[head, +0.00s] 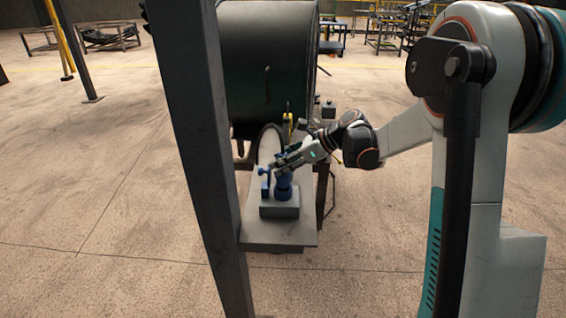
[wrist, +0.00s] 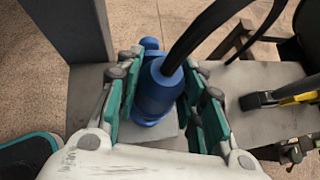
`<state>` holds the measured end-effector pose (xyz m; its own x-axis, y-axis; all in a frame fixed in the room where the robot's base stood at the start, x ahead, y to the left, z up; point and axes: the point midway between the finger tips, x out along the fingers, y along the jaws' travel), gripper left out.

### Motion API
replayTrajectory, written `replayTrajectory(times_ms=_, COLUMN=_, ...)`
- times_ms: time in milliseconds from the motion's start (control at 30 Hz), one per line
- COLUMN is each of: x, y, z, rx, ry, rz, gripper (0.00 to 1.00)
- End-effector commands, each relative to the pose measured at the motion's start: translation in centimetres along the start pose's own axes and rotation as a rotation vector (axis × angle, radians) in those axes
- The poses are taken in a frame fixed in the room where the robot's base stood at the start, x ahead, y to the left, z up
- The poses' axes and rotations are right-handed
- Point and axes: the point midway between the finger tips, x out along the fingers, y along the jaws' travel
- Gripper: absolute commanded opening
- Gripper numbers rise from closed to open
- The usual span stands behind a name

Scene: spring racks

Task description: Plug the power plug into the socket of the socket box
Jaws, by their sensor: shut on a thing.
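The blue power plug (wrist: 157,92) is between the fingers of my gripper (wrist: 168,80) in the wrist view, with a thick black cable rising from its top. In the head view my gripper (head: 284,162) is shut on the plug (head: 284,180), which is roughly upright over the grey socket box (head: 280,210). A blue socket part (head: 283,194) shows on the box under the plug. A blue upright piece (head: 265,182) stands beside it on the left. The joint between plug and socket is hidden, so I cannot tell how deep the plug sits. The box (wrist: 150,135) also shows in the wrist view.
The box stands on a narrow grey bench (head: 278,236). A dark post (head: 205,140) rises close on the left. A large dark drum (head: 268,62) is behind. A yellow-and-black tool (wrist: 285,93) lies right of the gripper. Open floor surrounds the bench.

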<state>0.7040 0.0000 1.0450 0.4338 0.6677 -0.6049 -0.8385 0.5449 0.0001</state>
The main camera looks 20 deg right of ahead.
Motion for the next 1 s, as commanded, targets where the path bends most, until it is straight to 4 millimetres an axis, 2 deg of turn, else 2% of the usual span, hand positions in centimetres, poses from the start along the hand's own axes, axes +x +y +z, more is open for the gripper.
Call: replayTrajectory(times_ms=1000, x=0.44, y=0.0, z=-0.57, rx=0.0, ry=0.0, rz=0.0, gripper=0.08)
